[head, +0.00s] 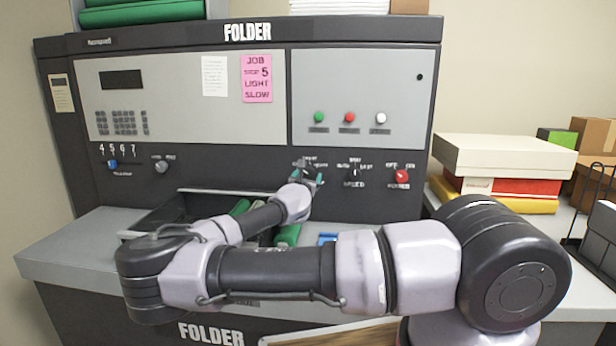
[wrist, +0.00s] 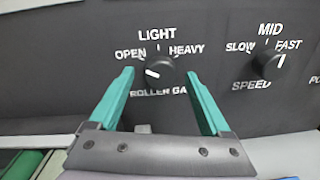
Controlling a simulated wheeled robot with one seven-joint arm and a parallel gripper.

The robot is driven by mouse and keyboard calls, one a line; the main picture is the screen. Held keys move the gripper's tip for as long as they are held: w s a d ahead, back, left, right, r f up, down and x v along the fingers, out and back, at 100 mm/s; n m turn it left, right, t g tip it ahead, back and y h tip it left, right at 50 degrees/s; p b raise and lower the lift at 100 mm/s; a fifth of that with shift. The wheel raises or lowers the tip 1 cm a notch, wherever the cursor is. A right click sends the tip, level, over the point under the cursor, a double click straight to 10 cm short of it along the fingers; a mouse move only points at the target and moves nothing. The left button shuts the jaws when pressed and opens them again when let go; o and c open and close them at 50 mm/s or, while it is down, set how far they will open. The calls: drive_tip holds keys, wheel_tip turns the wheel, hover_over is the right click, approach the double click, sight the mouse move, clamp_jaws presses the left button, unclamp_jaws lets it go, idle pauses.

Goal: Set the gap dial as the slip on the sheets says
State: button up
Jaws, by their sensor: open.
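The gap dial (wrist: 160,70) is a round black knob marked ROLLER GAP, with OPEN at left, LIGHT on top and HEAVY at right. Its white pointer mark faces left, on the OPEN side. My gripper (wrist: 160,74) is open, its teal fingers on either side of the knob in the picture; whether they touch it I cannot tell. In the head view my gripper (head: 309,178) is at the panel, partly covering the dial. A pink slip (head: 257,79) on the upper panel reads JOB, a small unclear word with 5, LIGHT, SLOW.
The speed dial (wrist: 270,64) is close on the right, its pointer toward FAST. A red knob (head: 401,175) sits further right. A blue slider (head: 112,164) stands near 5 at left. A dark tray (head: 165,216) with green rolls lies below. Boxes (head: 505,155) are stacked at right.

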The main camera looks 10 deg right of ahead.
drive_tip(key=shift+w+d, duration=0.15)
drive_tip(key=shift+w, duration=0.25)
clamp_jaws()
